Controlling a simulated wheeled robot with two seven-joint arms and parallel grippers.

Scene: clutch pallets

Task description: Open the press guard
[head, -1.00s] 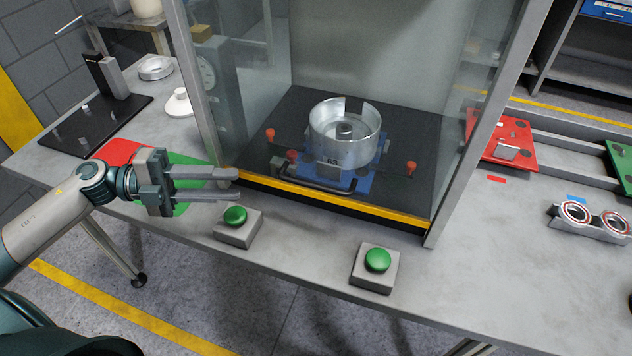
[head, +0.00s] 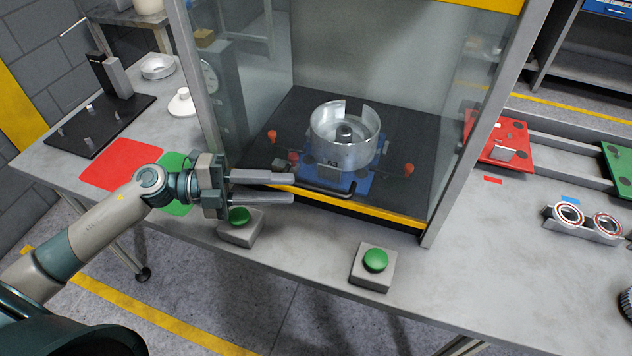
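The press guard is a clear pane in a grey frame, with a yellow lower bar (head: 395,216). It looks down, its lower edge close to the table. My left gripper (head: 293,188) is open and empty, fingers pointing right, in front of the guard's left lower part. My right gripper is out of view.
Two green push buttons on grey boxes stand before the press: the left one (head: 239,216) just under my gripper, the right one (head: 375,260) clear. A metal drum (head: 338,150) sits on a blue fixture (head: 358,184) inside. A bearing holder (head: 590,231) lies at right.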

